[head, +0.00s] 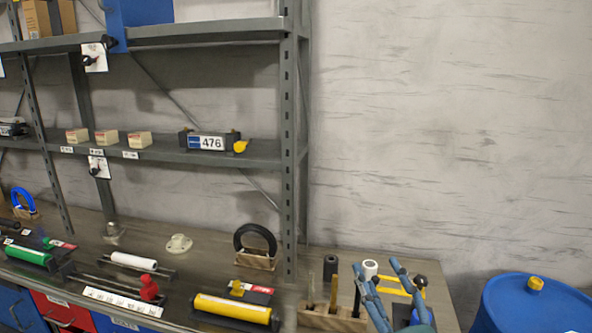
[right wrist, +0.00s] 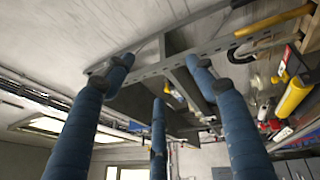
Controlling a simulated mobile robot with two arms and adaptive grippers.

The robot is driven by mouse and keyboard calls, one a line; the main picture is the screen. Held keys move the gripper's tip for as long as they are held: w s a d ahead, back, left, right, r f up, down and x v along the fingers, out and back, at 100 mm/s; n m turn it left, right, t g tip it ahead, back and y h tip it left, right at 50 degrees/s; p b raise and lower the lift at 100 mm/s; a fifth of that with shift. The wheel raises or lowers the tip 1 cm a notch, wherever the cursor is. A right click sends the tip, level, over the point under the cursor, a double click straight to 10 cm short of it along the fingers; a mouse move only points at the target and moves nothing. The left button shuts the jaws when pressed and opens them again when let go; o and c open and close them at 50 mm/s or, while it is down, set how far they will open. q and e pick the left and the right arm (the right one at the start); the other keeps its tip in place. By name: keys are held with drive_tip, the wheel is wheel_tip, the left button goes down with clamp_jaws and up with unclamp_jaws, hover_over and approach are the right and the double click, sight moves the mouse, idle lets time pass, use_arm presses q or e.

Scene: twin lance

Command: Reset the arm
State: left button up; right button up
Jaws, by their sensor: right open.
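My right gripper (head: 378,275) is at the lower right of the head view, in front of the right end of the workbench. Its blue fingers point upward and are spread apart with nothing between them. In the right wrist view the gripper (right wrist: 159,78) shows three blue fingers, open and empty, with the shelf and ceiling behind them. My left gripper is in neither view.
A wooden block with upright tools (head: 331,318) stands just left of the right gripper. A blue drum (head: 530,305) is to the right. The workbench (head: 205,275) carries yellow, white and green rollers. A metal shelf (head: 262,150) rises behind it.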

drive_tip(key=s+d+f+m+g+h, duration=0.2)
drive_tip(key=s+f+m+g, duration=0.15)
drive_tip(key=f, duration=0.35)
drive_tip(key=s+d+f+m+g+h, duration=0.1)
drive_tip(key=s+d+f+m+g, duration=0.3)
drive_tip(key=f, duration=0.4)
drive_tip(key=s+d+f+m+g+h, duration=0.1)
drive_tip(key=s+f+m+g+h, duration=0.1)
drive_tip(key=s+f+m, duration=0.4)
drive_tip(key=s+a+f+m+g+y, duration=0.1)
drive_tip(key=s+f+m+g, duration=0.1)
drive_tip(key=s+f+g, duration=0.45)
drive_tip(key=s+a+f+m+g+y, duration=0.1)
drive_tip(key=s+f+m, duration=0.25)
drive_tip(key=s, duration=0.65)
wheel_tip(320, 180, down, 27)
drive_tip(key=s+n+g, duration=0.1)
drive_tip(key=s, duration=0.1)
drive_tip(key=s+d+f+g+b, duration=0.1)
drive_tip(key=s+d+f, duration=0.1)
drive_tip(key=s+f, duration=1.5)
drive_tip(key=shift+s+d+f, duration=0.25)
drive_tip(key=shift+d, duration=0.1)
